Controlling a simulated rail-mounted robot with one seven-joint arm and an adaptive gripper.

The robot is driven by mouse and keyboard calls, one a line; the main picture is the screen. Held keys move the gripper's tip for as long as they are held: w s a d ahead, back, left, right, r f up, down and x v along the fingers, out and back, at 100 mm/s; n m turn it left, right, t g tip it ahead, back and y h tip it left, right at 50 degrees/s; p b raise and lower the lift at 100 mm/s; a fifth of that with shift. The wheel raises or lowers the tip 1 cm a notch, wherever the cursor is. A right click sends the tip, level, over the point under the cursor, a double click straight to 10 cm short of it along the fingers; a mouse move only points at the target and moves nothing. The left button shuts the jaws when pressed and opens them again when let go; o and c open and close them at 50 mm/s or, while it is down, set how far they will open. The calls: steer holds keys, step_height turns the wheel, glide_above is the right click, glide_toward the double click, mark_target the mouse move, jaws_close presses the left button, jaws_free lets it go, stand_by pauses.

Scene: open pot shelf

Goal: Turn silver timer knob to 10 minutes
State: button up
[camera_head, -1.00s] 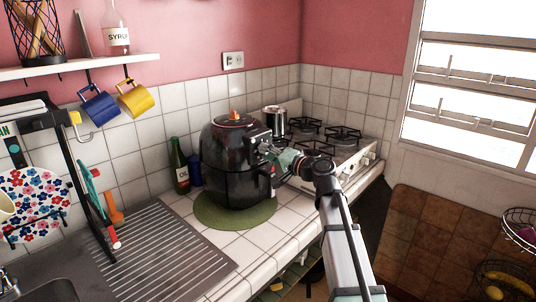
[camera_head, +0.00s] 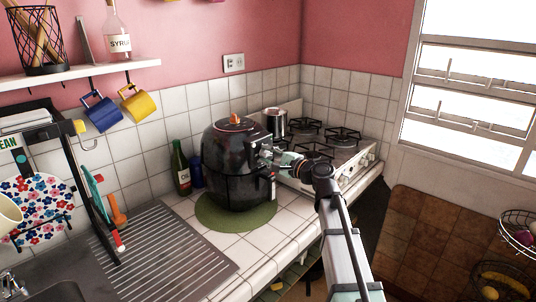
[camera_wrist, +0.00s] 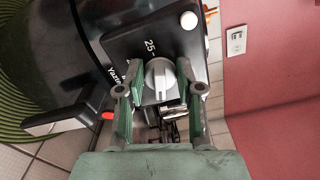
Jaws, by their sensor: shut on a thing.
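The black air fryer (camera_head: 228,150) stands on a green round mat (camera_head: 207,217) on the counter. Its silver timer knob (camera_wrist: 159,76) sits on the dark control panel (camera_wrist: 137,32) in the wrist view, with the marking "25" beside it. My gripper (camera_wrist: 157,88) is shut on the silver timer knob, with one green finger pad on each side. In the head view my gripper (camera_head: 276,157) reaches the fryer's front panel from the right, and the knob is too small to read there. The pointer's exact setting cannot be told.
A gas stove (camera_head: 325,145) with a silver pot (camera_head: 275,122) stands behind and to the right. A green bottle (camera_head: 181,168) and a blue bottle (camera_head: 196,172) stand left of the fryer. The drainboard (camera_head: 165,245) in front is bare.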

steer(key=shift+w+r, duration=0.1)
steer(key=shift+r, duration=0.05)
stand_by(0.3)
steer(key=o, duration=1.2)
steer(key=shift+a, duration=0.1)
steer(key=shift+c, duration=0.2)
steer(key=v, duration=1.2)
